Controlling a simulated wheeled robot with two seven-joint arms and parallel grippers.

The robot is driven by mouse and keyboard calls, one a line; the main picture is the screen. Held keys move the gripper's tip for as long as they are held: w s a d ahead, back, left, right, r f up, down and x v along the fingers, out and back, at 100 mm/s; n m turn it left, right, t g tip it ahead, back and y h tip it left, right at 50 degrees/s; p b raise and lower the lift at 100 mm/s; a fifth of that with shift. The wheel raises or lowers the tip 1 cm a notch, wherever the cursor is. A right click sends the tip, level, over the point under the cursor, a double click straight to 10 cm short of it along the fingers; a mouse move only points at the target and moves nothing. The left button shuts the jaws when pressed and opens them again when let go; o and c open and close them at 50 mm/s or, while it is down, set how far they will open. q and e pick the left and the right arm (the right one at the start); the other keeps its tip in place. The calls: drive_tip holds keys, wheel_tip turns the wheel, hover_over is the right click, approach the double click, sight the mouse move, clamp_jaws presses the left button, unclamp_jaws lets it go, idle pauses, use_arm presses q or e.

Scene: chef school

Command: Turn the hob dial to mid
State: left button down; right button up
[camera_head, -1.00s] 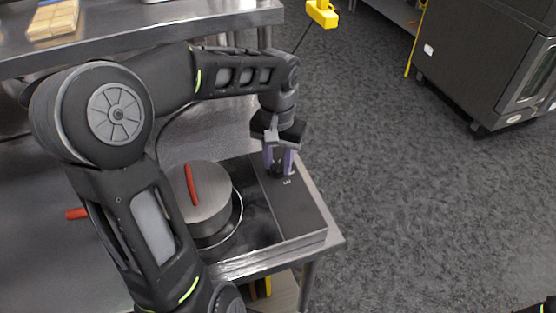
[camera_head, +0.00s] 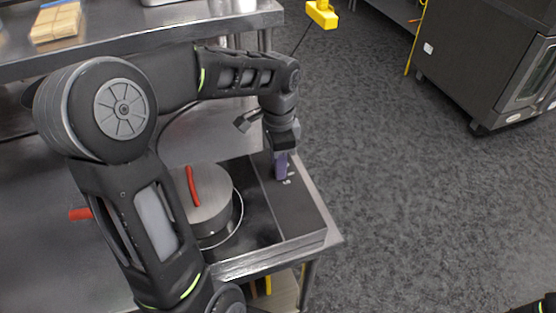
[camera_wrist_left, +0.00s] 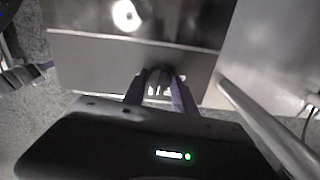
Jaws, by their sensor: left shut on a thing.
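The hob (camera_head: 262,222) is a dark plate with a grey control strip (camera_head: 300,215) along its right side, on a steel table. My left gripper (camera_head: 282,170) points down at the far part of that strip. In the left wrist view, the purple fingers of my left gripper (camera_wrist_left: 159,95) are shut on the dark hob dial (camera_wrist_left: 159,82), with pale marks beside it. The fingers mostly hide the dial in the head view. My right gripper is not in view.
A lidded steel pot (camera_head: 207,205) with red handles stands on the hob, left of the strip. A steel shelf (camera_head: 150,40) runs above and behind. An oven (camera_head: 490,60) stands across the open grey floor (camera_head: 420,200).

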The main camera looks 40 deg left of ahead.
use_arm(q)
drive_tip(key=shift+m, duration=1.3)
drive_tip(key=c, duration=1)
unclamp_jaws()
drive_tip(key=shift+r, duration=0.1)
wheel_tip(320, 180, up, 8)
drive_tip(key=shift+f+b, duration=0.15)
drive_tip(key=shift+b, duration=0.15)
drive_tip(key=shift+f, duration=0.1)
